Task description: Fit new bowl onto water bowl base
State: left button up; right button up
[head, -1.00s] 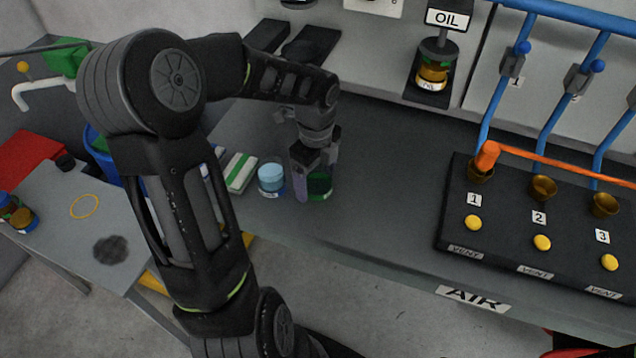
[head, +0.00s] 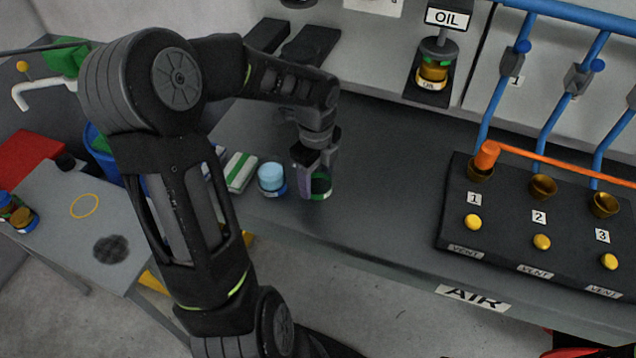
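My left gripper (head: 317,172) points down over the workbench, with its fingers close around a dark green cylindrical bowl (head: 321,187). The fingers appear shut on the bowl, whose upper part they hide. The bowl is at bench height; I cannot tell whether it touches the bench. Just left of it stands a light blue bowl (head: 271,176) with a white and blue label low on its side. A dark wall fixture (head: 303,50) behind my forearm is partly covered; I cannot tell whether it is the water bowl base. My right gripper is not in view.
An oil unit (head: 433,70) with an amber bowl hangs on the back wall. A black vent block (head: 508,250) with brass cups and yellow buttons fills the bench's right side. A green-white box (head: 241,171) lies left. The bench middle (head: 390,190) is clear.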

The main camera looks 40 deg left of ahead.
pick_arm(q)
jog(key=c, duration=1.1)
jog(key=shift+o, duration=0.2)
notch_tip(320, 180, up, 10)
dwell(0.8)
